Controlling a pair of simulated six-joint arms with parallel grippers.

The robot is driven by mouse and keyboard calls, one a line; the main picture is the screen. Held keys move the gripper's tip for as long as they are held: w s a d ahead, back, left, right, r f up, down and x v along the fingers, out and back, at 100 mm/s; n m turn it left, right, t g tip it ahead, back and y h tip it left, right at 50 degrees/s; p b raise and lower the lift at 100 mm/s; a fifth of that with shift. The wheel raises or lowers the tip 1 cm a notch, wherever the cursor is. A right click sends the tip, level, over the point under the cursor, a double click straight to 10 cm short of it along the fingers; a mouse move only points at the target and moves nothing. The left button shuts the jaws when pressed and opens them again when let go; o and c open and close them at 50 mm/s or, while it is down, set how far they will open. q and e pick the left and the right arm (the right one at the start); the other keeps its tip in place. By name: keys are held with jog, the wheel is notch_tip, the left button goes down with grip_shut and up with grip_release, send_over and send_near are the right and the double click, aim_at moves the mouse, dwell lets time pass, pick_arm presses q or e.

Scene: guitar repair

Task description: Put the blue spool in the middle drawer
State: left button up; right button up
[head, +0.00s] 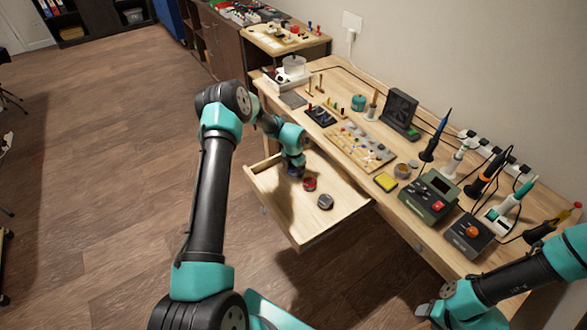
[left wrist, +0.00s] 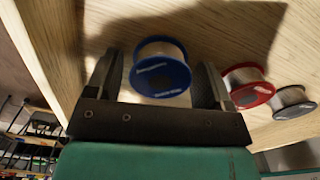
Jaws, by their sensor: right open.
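The blue spool (left wrist: 162,68) is in the open wooden drawer (head: 265,194), at its far-left part in the head view, where my left gripper mostly hides it. My left gripper (head: 293,168) reaches down into this drawer. In the left wrist view its two fingers (left wrist: 157,85) stand apart on either side of the blue spool, with a narrow gap at the left finger. The drawer floor lies behind the spool. My right gripper (head: 424,311) is open and empty at the bottom right of the head view, away from the drawer.
A red spool (head: 310,184) and a dark grey spool (head: 325,202) sit in the same drawer, the red one close beside my left gripper. The workbench above holds a tool board (head: 360,146), a yellow sponge (head: 386,182) and soldering stations (head: 436,197). The drawer's front part is clear.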

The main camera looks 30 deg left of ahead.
pick_arm(q)
jog(key=shift+o, duration=0.5)
notch_tip(320, 180, up, 12)
jog(key=shift+r, duration=0.15)
dwell(0.7)
